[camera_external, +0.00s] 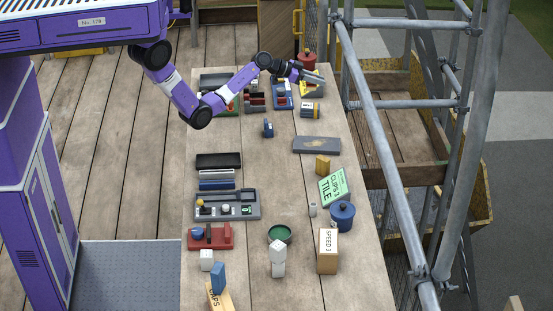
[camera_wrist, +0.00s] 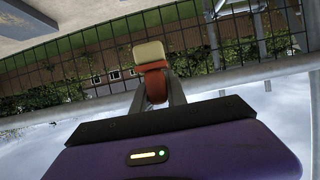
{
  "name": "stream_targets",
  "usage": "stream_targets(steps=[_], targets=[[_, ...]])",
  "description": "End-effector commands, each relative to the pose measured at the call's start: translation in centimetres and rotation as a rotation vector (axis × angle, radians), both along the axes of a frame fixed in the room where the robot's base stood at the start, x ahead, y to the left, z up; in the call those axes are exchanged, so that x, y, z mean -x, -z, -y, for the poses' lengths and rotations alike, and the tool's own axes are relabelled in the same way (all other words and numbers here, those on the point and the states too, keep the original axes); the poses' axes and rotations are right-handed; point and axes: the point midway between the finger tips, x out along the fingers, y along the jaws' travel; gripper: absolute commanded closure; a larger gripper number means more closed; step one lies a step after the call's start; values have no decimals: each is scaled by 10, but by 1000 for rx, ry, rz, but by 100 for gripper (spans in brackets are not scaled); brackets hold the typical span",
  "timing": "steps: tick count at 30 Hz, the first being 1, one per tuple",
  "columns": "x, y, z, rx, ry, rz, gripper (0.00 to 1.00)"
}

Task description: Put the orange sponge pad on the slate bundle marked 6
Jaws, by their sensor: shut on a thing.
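My gripper (camera_external: 313,78) is at the far end of the long table, low over the items there. In the wrist view its fingers (camera_wrist: 157,97) are shut on an orange-red piece (camera_wrist: 156,87) with a cream-topped block (camera_wrist: 149,53) at its far end. This appears to be the orange sponge pad, though its shape is partly hidden by the fingers. A dark bundle with yellow and a white label (camera_external: 310,110) stands just in front of the gripper. I cannot read a 6 on any bundle.
A grey slab (camera_external: 316,146) lies nearer. Scaffold poles (camera_external: 410,22) run along the right. The table's middle (camera_external: 270,160) has free room.

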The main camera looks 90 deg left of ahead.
Motion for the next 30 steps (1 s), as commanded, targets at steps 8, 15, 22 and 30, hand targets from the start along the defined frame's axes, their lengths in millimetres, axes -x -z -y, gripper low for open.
stream_targets(steps=[8,15,22,30], targets=[[0,33,0,0,1,1,100],[0,64,0,2,0,-2,100],[0,77,0,-1,0,0,100],[0,79,0,-1,0,1,100]])
